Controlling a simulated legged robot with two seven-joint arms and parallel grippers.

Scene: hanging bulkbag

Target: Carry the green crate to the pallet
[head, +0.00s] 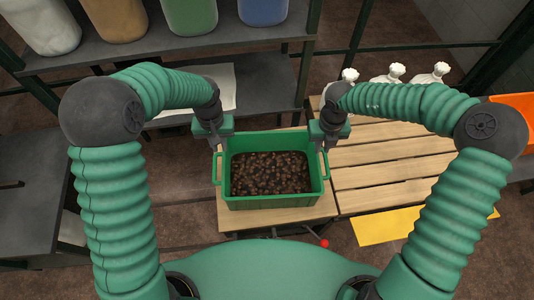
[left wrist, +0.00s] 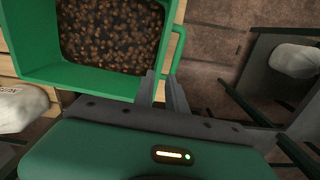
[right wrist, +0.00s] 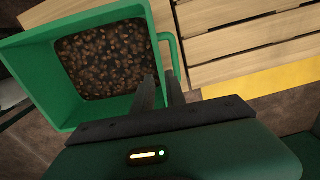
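The green crate (head: 275,202) is full of brown bean-like pieces and sits upright on a small wooden-topped stand (head: 285,217). My left gripper (head: 217,147) is at the far end of its left handle; in the left wrist view its fingers (left wrist: 162,88) are apart beside that handle (left wrist: 179,50). My right gripper (head: 327,146) is at the far end of the right handle; in the right wrist view its fingers (right wrist: 161,88) are apart at that handle (right wrist: 174,55). Contact with the handles is unclear. The slatted wooden pallet (head: 385,178) lies right of the stand.
White sacks (head: 388,77) stand at the pallet's back. A yellow sheet (head: 390,226) lies at its front. A dark shelf (head: 270,78) with several bins is behind the crate. An orange bin (head: 516,108) is at far right. The pallet's middle is clear.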

